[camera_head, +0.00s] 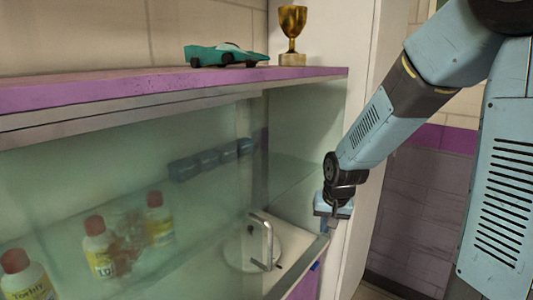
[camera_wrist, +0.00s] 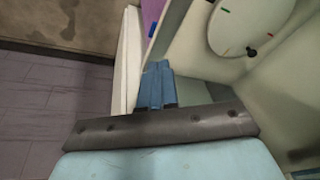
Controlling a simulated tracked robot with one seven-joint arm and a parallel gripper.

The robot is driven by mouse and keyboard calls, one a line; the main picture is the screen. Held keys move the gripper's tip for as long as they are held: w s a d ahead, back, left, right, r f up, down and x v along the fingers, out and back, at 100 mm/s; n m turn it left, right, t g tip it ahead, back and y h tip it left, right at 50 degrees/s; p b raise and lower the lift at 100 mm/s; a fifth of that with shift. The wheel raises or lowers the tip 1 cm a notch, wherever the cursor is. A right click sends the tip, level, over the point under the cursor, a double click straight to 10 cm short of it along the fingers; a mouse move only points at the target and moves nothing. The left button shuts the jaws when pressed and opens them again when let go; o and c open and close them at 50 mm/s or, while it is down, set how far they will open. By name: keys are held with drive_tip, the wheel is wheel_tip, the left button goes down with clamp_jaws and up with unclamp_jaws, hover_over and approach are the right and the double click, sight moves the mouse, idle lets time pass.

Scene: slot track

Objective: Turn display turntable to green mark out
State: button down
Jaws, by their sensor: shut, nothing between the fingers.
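The display turntable is a pale round disc (camera_head: 238,250) on the cabinet floor at the right end; a metal handle partly covers it in the head view. My gripper (camera_head: 333,216) is beside the cabinet's right front edge, apart from the disc. In the wrist view my gripper (camera_wrist: 158,72) has its blue fingers together and empty.
An upright metal handle (camera_head: 268,241) stands at the glass front (camera_head: 110,190). Behind the glass are several red-capped bottles (camera_head: 98,246) and dark blue items (camera_head: 210,158). A green car (camera_head: 224,54) and gold trophy (camera_head: 292,30) stand on top. A blue mark (camera_head: 315,266) is on the front edge.

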drive_tip(key=s+d+r+t, duration=0.1)
drive_tip(key=s+d+r, duration=0.2)
drive_tip(key=s+r, duration=0.6)
drive_tip(key=s+d+r+n+t, duration=0.1)
drive_tip(key=s+d+r, duration=0.3)
drive_tip(key=s+r, duration=0.5)
drive_tip(key=shift+s+r+h, duration=0.4)
drive_tip(key=shift+s, duration=0.75)
